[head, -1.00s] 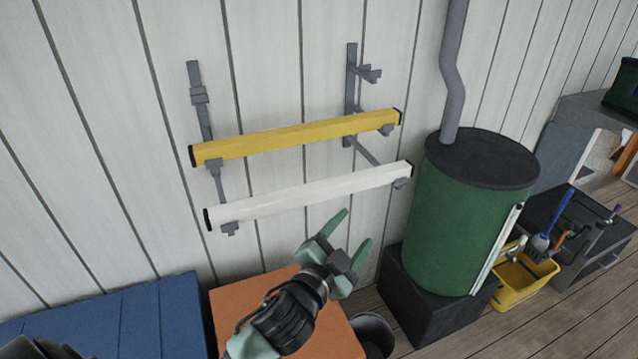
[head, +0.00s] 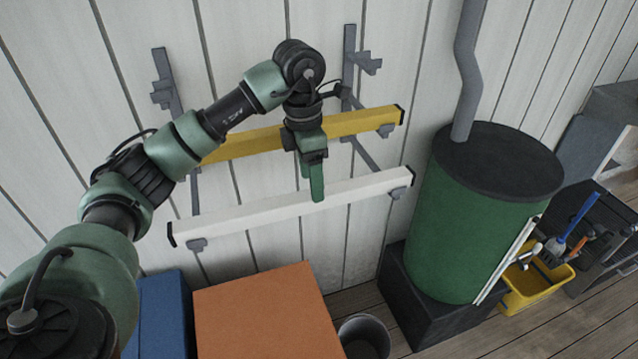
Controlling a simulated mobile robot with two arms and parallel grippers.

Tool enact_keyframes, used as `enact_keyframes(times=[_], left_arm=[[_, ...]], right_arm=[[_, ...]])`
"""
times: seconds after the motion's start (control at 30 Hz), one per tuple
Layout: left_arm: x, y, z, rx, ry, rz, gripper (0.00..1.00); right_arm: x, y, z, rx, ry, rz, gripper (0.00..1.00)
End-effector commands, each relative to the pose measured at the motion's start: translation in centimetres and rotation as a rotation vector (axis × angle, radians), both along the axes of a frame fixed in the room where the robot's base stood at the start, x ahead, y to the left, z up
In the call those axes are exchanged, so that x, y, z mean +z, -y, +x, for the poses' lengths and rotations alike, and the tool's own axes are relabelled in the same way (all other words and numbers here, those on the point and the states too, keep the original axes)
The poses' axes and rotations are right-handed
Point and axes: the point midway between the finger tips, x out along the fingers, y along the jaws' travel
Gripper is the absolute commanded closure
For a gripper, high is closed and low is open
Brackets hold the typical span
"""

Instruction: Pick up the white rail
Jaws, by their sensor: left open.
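The white rail (head: 250,214) is a long square bar with black end caps. It rests on the lower grey brackets on the wall, rising slightly to the right. My left gripper (head: 316,190) points down in front of the wall, with its fingertips over the middle of the white rail and hiding a small part of it. The jaws are open, seen nearly edge-on, so one finger mostly covers the other. Whether the fingers touch the rail I cannot tell. My right gripper is out of view.
A yellow rail (head: 360,123) lies on brackets above the white one, partly behind my arm. A green stove drum (head: 470,225) with a flue stands close to the rails' right end. Below are an orange box (head: 255,320), a blue box (head: 160,310) and a grey bucket (head: 365,335).

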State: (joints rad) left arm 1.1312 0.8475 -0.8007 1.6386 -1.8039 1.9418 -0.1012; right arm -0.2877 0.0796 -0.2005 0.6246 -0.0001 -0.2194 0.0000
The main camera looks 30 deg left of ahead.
Motion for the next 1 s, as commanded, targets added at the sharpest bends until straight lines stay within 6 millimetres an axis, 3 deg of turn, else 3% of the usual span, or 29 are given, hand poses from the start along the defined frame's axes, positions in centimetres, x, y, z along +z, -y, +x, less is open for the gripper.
enact_keyframes(times=[0.03, 0.17, 0.27, 0.4, 0.53, 0.7, 0.83, 1.0], left_arm=[[0.5, -1.3, -0.2, 0.017, -0.010, 0.040, 0.38], [0.2, -2.5, -0.5, 0.032, -0.026, 0.079, 0.38], [-0.9, -2.5, -0.5, 0.032, -0.028, 0.077, 0.38], [-2.3, -2.5, -0.5, 0.031, -0.028, 0.076, 0.38], [-4.0, -2.7, -0.5, 0.032, -0.030, 0.075, 0.38], [-6.4, -2.7, -0.4, 0.031, -0.027, 0.074, 0.38], [-6.9, -2.7, -0.4, 0.031, -0.023, 0.075, 0.38], [-7.0, -2.7, -0.4, 0.030, -0.023, 0.075, 0.41]], right_arm=[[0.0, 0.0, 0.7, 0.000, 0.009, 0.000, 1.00], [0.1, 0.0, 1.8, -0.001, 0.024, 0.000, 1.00], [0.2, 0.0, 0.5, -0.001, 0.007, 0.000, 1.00], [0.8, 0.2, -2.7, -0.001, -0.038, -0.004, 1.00], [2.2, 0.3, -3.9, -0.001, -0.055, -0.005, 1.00], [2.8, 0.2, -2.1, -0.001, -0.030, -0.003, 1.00], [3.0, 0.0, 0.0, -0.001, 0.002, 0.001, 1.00], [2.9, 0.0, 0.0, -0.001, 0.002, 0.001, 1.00]])
